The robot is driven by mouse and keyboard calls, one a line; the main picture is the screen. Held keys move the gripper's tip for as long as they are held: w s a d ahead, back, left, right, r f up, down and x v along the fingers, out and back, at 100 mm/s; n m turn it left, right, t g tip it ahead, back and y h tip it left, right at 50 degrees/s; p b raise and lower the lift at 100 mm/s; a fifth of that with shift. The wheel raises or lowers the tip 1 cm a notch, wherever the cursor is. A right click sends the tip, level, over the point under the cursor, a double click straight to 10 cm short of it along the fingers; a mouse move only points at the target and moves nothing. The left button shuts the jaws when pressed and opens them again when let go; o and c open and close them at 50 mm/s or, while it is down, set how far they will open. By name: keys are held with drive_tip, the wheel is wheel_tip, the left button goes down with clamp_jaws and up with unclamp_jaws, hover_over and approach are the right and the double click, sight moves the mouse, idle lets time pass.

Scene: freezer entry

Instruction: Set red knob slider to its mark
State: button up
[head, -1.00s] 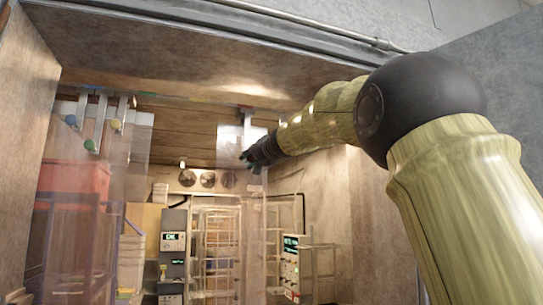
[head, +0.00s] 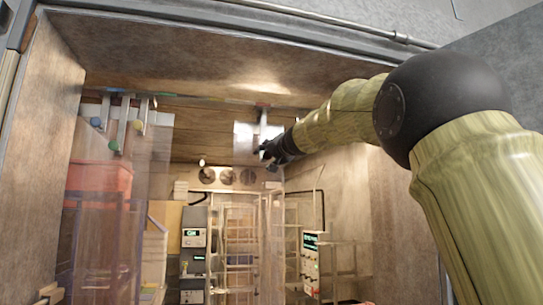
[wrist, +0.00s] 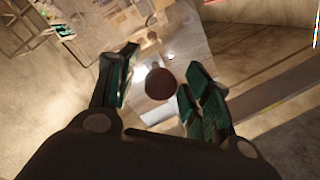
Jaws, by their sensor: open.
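A dark red round knob (wrist: 159,83) sits between the fingers of my gripper (wrist: 158,72) in the wrist view. The fingers are spread, with a gap on each side of the knob. In the head view my gripper (head: 270,152) is at the lower end of a pale hanging slider strip (head: 263,122), which has a clear curtain panel around it. The knob is hidden there behind the gripper. A small reddish patch (head: 262,103) shows on the top rail above this strip. I cannot tell whether it is the mark.
Sliders with a blue knob (head: 96,122), a green knob (head: 115,145) and a yellow knob (head: 137,124) hang bunched at the left. Clear curtain strips hang below. The rail between them and my gripper looks free. Shelving and instruments stand behind.

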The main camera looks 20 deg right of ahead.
drive_tip(key=s, duration=0.5)
drive_tip(key=shift+s, duration=0.3)
drive_tip(key=shift+s+f, duration=0.25)
drive_tip(key=shift+s, duration=0.2)
drive_tip(key=s, duration=0.5)
drive_tip(key=shift+s+r, duration=0.2)
drive_tip(key=shift+r, duration=0.05)
